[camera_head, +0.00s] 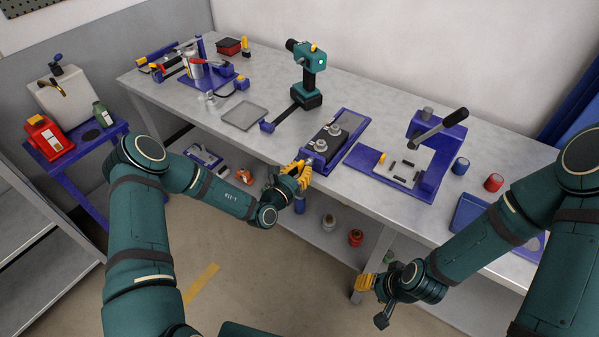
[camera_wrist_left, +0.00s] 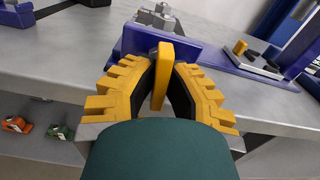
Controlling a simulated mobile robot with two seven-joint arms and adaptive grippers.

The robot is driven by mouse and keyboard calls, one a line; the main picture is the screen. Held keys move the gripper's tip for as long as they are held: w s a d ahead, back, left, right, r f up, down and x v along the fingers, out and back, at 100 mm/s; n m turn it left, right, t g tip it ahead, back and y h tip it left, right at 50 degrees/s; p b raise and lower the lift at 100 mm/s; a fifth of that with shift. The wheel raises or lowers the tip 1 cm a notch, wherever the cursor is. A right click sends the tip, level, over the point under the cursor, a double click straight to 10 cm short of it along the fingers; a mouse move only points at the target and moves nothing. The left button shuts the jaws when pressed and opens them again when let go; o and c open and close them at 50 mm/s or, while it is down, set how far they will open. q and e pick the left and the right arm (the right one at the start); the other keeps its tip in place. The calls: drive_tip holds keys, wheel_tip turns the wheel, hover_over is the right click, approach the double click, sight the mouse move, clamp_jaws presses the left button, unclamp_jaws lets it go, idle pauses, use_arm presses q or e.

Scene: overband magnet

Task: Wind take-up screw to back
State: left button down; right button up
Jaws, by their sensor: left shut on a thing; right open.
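The purple take-up frame (camera_head: 350,131) lies near the front edge of the bench, with a dark block and grey cylinders inside it. In the left wrist view its purple end wall (camera_wrist_left: 190,57) stands just behind a flat yellow handle of the take-up screw (camera_wrist_left: 160,75). My left gripper (camera_head: 301,172) is at the front end of the frame. In the left wrist view the ribbed yellow fingers of my left gripper (camera_wrist_left: 163,98) are closed around the upright yellow handle. My right gripper (camera_head: 372,300) is open and empty, low in front of the bench.
A purple press with a black lever (camera_head: 437,134) stands right of the frame, with a blue can (camera_head: 460,166) and a red can (camera_head: 494,182) beyond. Cans sit on the shelf below.

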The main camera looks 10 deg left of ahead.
idle(0.5)
use_arm(q)
drive_tip(key=shift+n+p, duration=0.75)
drive_tip(key=shift+n, duration=0.65)
drive_tip(key=shift+r+n+p, duration=0.1)
drive_tip(key=shift+n+p, duration=0.25)
drive_tip(key=shift+n, duration=1.05)
drive_tip(key=shift+p, duration=0.4)
drive_tip(key=shift+n+p, duration=0.35)
drive_tip(key=shift+n, duration=1.05)
